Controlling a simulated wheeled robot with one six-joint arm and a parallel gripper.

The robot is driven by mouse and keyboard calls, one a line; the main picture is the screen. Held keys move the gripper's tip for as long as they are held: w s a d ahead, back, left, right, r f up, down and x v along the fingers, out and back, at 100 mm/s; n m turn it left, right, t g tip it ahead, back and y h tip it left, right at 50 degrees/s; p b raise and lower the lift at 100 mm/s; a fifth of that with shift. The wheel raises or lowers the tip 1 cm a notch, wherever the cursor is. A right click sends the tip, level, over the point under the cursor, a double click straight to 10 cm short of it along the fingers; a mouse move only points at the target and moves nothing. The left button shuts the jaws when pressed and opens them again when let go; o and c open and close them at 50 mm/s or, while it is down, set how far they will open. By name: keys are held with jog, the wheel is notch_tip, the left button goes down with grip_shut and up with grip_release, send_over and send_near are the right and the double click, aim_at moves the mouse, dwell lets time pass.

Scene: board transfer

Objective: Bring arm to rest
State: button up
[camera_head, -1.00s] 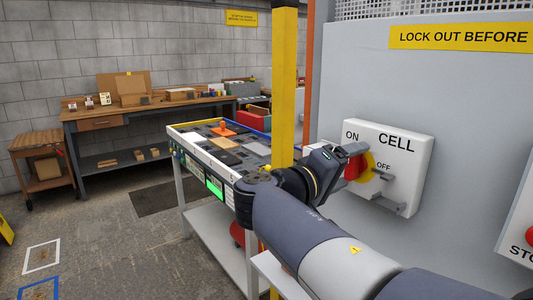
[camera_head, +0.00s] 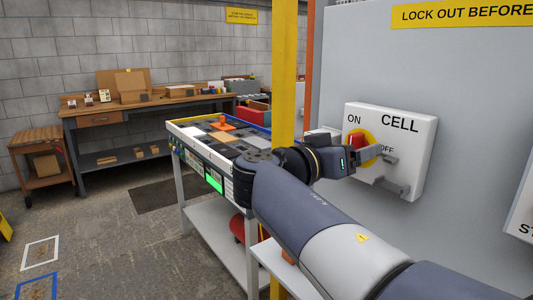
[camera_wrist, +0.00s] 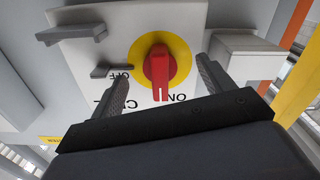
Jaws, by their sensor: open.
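The red switch knob (camera_wrist: 160,70) sits on a yellow disc (camera_wrist: 182,52) on the white CELL switch box (camera_head: 418,150). In the wrist view, its grip stands upright, with its lower end beside the ON label. My gripper (camera_wrist: 163,68) is open, with one finger on each side of the knob and a visible gap to it. In the head view, my gripper (camera_head: 372,160) is in front of the box and partly hides the knob (camera_head: 361,143) and the OFF label. My arm reaches in from the lower right.
A grey panel (camera_head: 460,70) carries the box, and a grey bracket (camera_head: 390,187) juts from the box below the knob. A yellow post (camera_head: 284,70) stands close behind my wrist. A board table (camera_head: 185,135) is to the left, with a workbench (camera_head: 85,108) farther back. The floor at left has free room.

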jog(key=shift+m, duration=1.4)
